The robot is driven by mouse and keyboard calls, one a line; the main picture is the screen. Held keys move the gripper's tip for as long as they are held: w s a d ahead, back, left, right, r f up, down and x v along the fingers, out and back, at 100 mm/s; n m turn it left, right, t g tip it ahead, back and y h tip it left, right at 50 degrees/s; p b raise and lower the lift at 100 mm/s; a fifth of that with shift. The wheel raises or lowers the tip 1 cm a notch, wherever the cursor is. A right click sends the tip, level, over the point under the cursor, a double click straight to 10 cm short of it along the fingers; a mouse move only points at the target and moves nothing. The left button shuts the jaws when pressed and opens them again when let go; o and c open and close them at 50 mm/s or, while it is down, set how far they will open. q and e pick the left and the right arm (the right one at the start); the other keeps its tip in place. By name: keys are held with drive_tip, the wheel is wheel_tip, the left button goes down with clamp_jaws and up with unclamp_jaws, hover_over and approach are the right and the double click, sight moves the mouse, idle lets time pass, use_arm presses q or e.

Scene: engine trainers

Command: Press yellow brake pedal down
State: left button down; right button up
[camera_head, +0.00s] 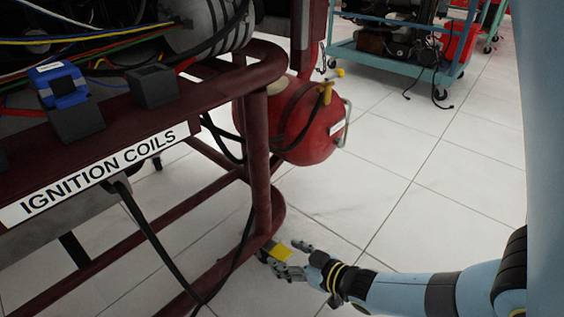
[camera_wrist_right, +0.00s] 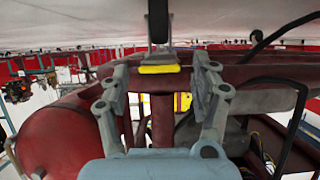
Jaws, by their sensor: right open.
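The yellow brake pedal (camera_head: 281,252) sits low at the front corner of the dark red engine frame (camera_head: 262,160). In the right wrist view the yellow pedal pad (camera_wrist_right: 159,69) shows between the fingertips, in line with the gap. My right gripper (camera_head: 290,261) reaches in from the right and is at the pedal in the head view. Its jaws are open, with one finger on each side of the pad in the wrist view (camera_wrist_right: 162,72). Nothing is held. I cannot tell whether a finger touches the pedal. My left gripper is not in view.
A red tank (camera_head: 312,125) with a yellow valve stands behind the frame. Black cables (camera_head: 150,230) hang beside the frame's lower rails. A teal cart (camera_head: 400,62) stands further back. The white tiled floor (camera_head: 430,200) is clear on the right.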

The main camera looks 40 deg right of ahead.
drive_tip(key=shift+w, duration=0.15)
drive_tip(key=shift+c, duration=0.4)
clamp_jaws()
